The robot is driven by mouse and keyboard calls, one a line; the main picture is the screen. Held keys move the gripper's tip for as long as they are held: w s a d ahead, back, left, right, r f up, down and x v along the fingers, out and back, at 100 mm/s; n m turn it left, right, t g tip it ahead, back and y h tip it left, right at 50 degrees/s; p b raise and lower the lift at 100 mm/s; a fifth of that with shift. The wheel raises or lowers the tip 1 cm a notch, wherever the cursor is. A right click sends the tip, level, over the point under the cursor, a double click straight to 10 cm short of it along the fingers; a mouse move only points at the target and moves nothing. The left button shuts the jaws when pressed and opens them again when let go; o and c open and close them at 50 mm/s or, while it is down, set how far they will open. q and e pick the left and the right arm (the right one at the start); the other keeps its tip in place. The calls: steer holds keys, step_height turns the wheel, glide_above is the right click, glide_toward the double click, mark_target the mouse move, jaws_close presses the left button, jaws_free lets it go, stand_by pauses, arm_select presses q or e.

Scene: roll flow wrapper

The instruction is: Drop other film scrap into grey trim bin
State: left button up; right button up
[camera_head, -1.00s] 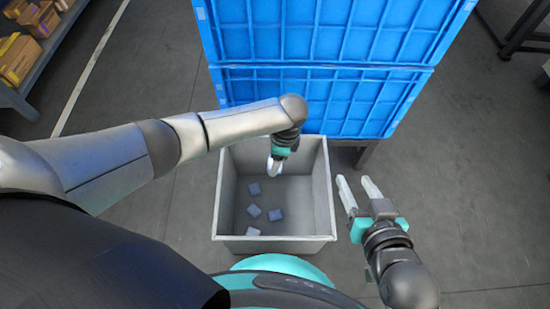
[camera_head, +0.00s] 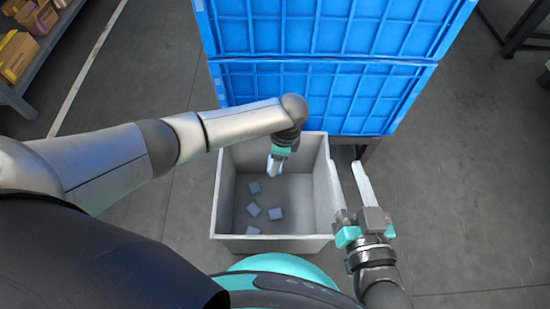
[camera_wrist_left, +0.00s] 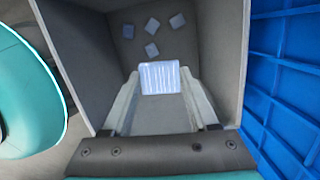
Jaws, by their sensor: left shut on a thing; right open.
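The grey trim bin (camera_head: 270,244) stands open-topped in front of me. Several small bluish film scraps lie on its floor, one of them a film scrap (camera_head: 275,213) at the middle right of the group. My left gripper (camera_head: 275,168) points down into the bin. In the left wrist view, the left gripper (camera_wrist_left: 160,92) is shut on a pale striped film scrap (camera_wrist_left: 160,76), held above the bin floor. In the head view that held scrap is mostly hidden. My right gripper (camera_head: 347,170) is open and empty at the bin's right edge.
Stacked blue crates (camera_head: 320,95) stand directly behind the bin; they also show at right in the left wrist view (camera_wrist_left: 285,90). A shelf with cardboard boxes (camera_head: 30,60) is at the far left. Grey floor is open to the right.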

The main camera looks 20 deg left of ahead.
arm_select(q)
steer(key=o, duration=1.4)
steer(key=shift+r, duration=0.1)
